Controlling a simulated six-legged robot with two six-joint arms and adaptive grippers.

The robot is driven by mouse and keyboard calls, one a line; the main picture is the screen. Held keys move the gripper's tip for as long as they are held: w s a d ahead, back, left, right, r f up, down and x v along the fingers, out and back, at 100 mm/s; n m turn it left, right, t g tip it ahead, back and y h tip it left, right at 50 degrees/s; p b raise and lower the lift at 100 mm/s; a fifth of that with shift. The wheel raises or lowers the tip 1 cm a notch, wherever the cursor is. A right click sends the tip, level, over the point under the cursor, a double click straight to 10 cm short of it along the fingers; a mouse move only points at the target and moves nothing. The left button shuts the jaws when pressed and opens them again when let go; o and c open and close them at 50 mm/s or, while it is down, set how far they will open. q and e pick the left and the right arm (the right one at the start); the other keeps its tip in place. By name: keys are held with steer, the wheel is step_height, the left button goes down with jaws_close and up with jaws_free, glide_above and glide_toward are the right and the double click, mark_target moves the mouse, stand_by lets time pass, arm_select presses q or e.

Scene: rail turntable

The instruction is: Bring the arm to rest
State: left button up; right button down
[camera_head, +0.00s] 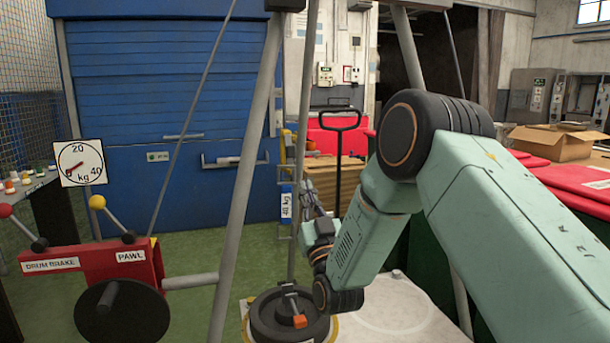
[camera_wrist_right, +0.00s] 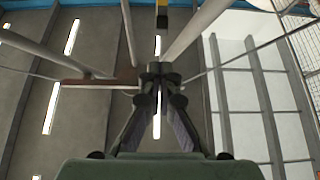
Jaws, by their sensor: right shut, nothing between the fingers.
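My right arm, pale green with dark joints, comes in from the right in the head view, bends at a high elbow and runs down to the wrist. My right gripper (camera_head: 307,188) points upward beside a grey pole, small and partly hidden by the wrist. In the wrist view the right gripper (camera_wrist_right: 159,70) has its fingertips together, shut and empty, with ceiling and poles beyond. My left gripper is not in view.
A dark round weight (camera_head: 271,322) with an orange-tipped lever is below the wrist, by a white platform (camera_head: 398,304). Grey tripod legs (camera_head: 245,175) stand close by. A red winch (camera_head: 85,262) and a kg dial (camera_head: 80,162) are left. A cardboard box (camera_head: 552,142) lies on red covers right.

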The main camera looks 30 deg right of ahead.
steer(key=s+a+f+g+y, duration=0.2)
steer(key=s+f+g, duration=0.2)
steer(key=f, duration=0.6)
steer(key=s+a+f+g+y, duration=0.1)
steer(key=s+a+f+g, duration=0.3)
steer(key=f, duration=0.6)
steer(key=s+a+f+g+y, duration=0.15)
steer(key=s+f+g, duration=0.3)
steer(key=f, duration=0.65)
steer(key=s+a+f+g, duration=0.1)
steer(key=s+f+g, duration=0.2)
steer(key=s, duration=0.7)
steer(key=s+a+f+n+g, duration=0.1)
steer(key=s+f+g, duration=0.3)
steer(key=s, duration=0.7)
steer(key=s+a+f+n+g+y, duration=0.1)
steer(key=s+f+g, duration=0.3)
steer(key=s, duration=0.7)
steer(key=shift+s+a+f, duration=0.15)
steer(key=shift+a+f, duration=0.35)
steer(key=shift+a, duration=0.2)
steer(key=shift+g, duration=0.25)
